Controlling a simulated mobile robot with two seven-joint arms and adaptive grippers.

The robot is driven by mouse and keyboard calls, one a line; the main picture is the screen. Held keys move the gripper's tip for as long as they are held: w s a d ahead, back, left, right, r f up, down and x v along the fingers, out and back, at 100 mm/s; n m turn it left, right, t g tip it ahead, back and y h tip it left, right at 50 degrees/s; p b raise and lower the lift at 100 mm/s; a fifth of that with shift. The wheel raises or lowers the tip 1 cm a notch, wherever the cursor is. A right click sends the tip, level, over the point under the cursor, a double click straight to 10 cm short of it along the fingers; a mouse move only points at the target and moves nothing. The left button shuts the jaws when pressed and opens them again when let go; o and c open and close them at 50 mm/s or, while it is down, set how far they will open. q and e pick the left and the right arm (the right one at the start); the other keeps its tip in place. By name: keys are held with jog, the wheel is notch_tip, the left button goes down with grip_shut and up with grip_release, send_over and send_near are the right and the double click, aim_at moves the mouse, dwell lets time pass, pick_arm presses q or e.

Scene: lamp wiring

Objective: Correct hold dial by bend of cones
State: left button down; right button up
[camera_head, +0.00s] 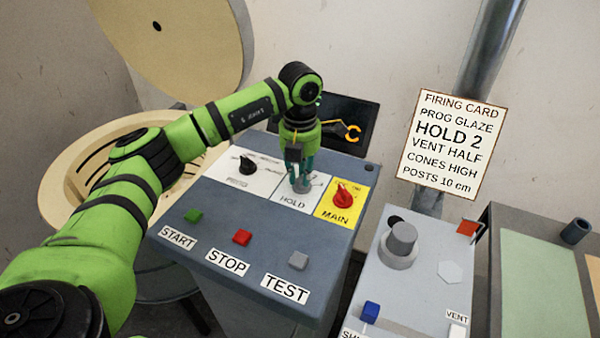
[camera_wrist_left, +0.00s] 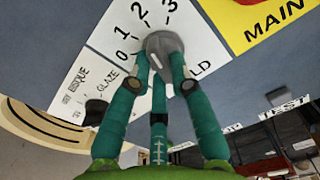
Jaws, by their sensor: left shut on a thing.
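My left gripper (camera_head: 299,178) reaches down onto the sloped control panel, its teal fingers shut on the grey hold dial (camera_head: 301,187). In the left wrist view the gripper (camera_wrist_left: 160,70) has its fingers around the dial (camera_wrist_left: 166,43), on a white plate marked 0, 1, 2, 3. Which number the dial points to I cannot tell. The HOLD label is partly covered by a finger there. A dark screen (camera_head: 335,111) behind the panel shows a bent orange shape; my arm hides part of it. The firing card (camera_head: 445,143) reads HOLD 2, CONES HIGH. My right gripper is not in view.
A black PROG dial (camera_head: 246,165) and a red MAIN knob (camera_head: 343,196) flank the hold dial. Green START (camera_head: 193,215), red STOP (camera_head: 242,237) and grey TEST (camera_head: 298,260) buttons sit in front. A round kiln (camera_head: 60,190) with raised lid (camera_head: 185,45) stands left.

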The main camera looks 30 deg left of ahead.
aim_at(300, 176)
pick_arm(q)
jog(key=shift+r, duration=0.1)
jog(key=c, duration=1.1)
grip_release()
notch_tip(300, 176, up, 12)
